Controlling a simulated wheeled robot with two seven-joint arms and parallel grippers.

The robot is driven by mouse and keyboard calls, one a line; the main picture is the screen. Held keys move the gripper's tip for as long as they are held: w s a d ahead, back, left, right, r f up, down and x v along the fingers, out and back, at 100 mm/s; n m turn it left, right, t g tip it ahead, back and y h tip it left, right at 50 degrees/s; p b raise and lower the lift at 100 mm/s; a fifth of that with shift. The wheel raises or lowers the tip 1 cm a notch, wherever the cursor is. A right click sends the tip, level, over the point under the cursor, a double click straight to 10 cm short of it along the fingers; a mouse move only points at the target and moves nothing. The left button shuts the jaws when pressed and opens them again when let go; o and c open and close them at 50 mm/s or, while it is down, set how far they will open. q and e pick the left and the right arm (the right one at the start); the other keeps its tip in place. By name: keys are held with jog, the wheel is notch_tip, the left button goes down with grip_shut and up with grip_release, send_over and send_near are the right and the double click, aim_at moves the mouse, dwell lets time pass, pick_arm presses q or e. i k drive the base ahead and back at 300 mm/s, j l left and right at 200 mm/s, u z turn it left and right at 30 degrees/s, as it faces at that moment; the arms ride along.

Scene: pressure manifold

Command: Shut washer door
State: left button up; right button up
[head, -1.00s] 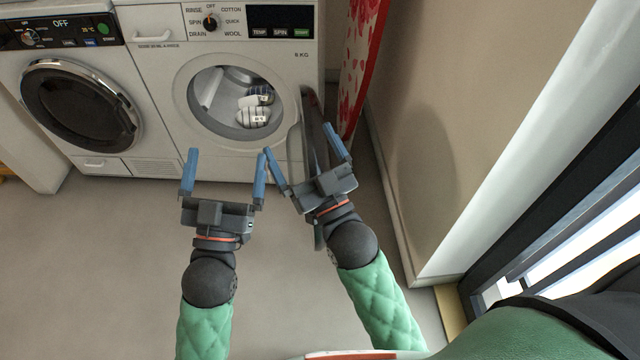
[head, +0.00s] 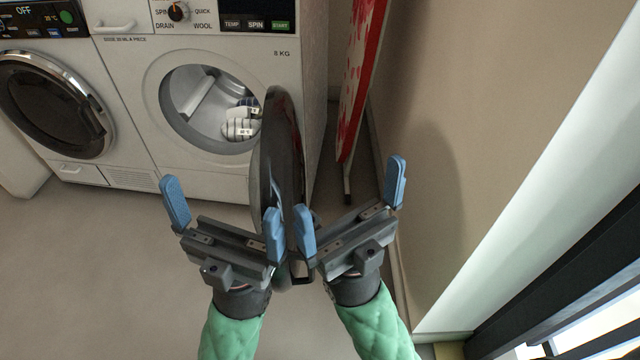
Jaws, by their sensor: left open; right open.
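The washer (head: 200,50) stands at the upper middle, its round opening (head: 210,108) uncovered with striped laundry (head: 241,127) inside. Its round door (head: 283,150) is swung wide open to the right of the opening and shows nearly edge-on. My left gripper (head: 224,217) is open in front of the washer, its right finger overlapping the door's lower left side in the picture. My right gripper (head: 350,205) is open to the right, its left finger close to the door's lower edge. Neither gripper holds anything; whether the fingers touch the door I cannot tell.
A second machine (head: 30,150) with a shut dark door stands at the left. A red and white patterned ironing board (head: 360,70) leans between the washer and the beige wall (head: 470,130) on the right. Grey floor (head: 110,270) is clear at the left.

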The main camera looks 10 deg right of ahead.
aim_at(277, 173)
jog(key=j, duration=0.3)
jog(key=k+j, duration=0.15)
jog(key=j, duration=0.15)
jog(key=k+j, duration=0.85)
jog(key=k, duration=0.15)
